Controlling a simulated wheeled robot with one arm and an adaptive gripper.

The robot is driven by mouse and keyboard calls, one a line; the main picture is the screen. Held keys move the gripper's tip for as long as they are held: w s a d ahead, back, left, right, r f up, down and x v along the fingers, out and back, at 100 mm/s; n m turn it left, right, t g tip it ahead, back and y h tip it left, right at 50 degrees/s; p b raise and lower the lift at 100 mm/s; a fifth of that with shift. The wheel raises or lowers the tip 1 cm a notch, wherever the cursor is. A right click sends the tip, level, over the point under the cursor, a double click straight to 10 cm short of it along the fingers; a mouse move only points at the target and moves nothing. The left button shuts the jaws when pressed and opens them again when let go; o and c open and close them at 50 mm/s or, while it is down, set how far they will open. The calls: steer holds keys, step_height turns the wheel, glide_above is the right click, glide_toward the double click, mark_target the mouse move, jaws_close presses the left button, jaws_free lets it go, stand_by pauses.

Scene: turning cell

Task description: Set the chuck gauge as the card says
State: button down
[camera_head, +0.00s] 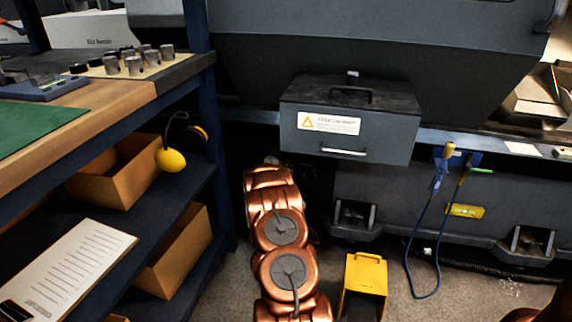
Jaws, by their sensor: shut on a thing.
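No chuck gauge can be made out in this view. A white sheet with printed lines (70,268) lies on the lower shelf at the left; its text is too small to read, and I cannot tell whether it is the card. A dark grey box (400,142) with a top handle, a front bar and a warning label (328,123) sits on the machine's front. My copper arm reaches up from the bottom middle towards the box. Its far end is lost beside and behind the box's left side, and my gripper is not visible.
A wooden bench (120,106) at left carries a green mat (40,125) and several metal cylinders. Cardboard bins (115,175) and yellow-and-black ear defenders (170,159) are below. A yellow stand (366,272) is on the floor; a blue hose (411,250) hangs at right.

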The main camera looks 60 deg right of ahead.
steer(key=n+p, duration=0.2)
steer(key=shift+r+n, duration=0.3)
steer(key=shift+f+n+p, duration=0.2)
steer(key=shift+n+p, duration=1)
steer(key=shift+p, duration=0.15)
steer(key=c, duration=0.8)
jaws_free()
steer(key=shift+f, duration=0.1)
steer(key=shift+v, duration=5.95)
